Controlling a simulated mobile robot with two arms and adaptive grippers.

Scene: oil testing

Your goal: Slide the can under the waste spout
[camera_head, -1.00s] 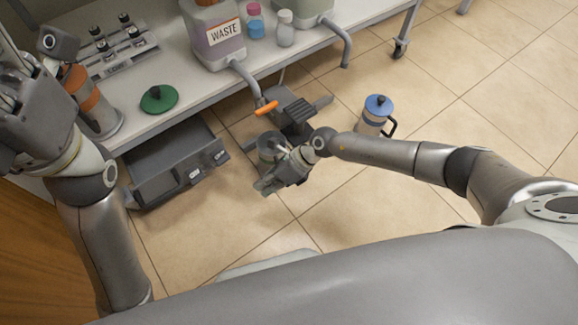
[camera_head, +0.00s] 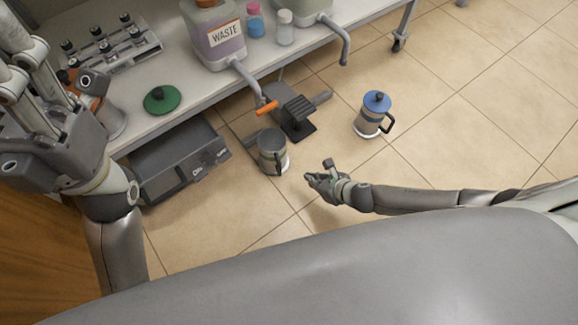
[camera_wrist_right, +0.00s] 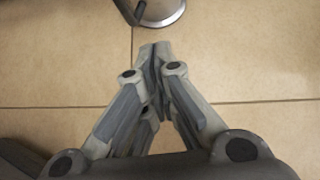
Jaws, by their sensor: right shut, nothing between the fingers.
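A grey can (camera_head: 271,148) with a dark handle stands upright on the floor, in front of the table. The waste spout (camera_head: 247,79) bends down from the container labelled WASTE (camera_head: 219,40) and has an orange lever (camera_head: 267,107) near its end. In the head view the can shows just below the lever; I cannot tell whether it is directly under the outlet.
A dark pedal-like device (camera_head: 296,112) sits on the floor right of the can. A blue-lidded can (camera_head: 374,108) stands farther right. A grey box unit (camera_head: 178,158) is at left under the table. A green lid (camera_head: 162,99) lies on the table. Floor around my right gripper is clear.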

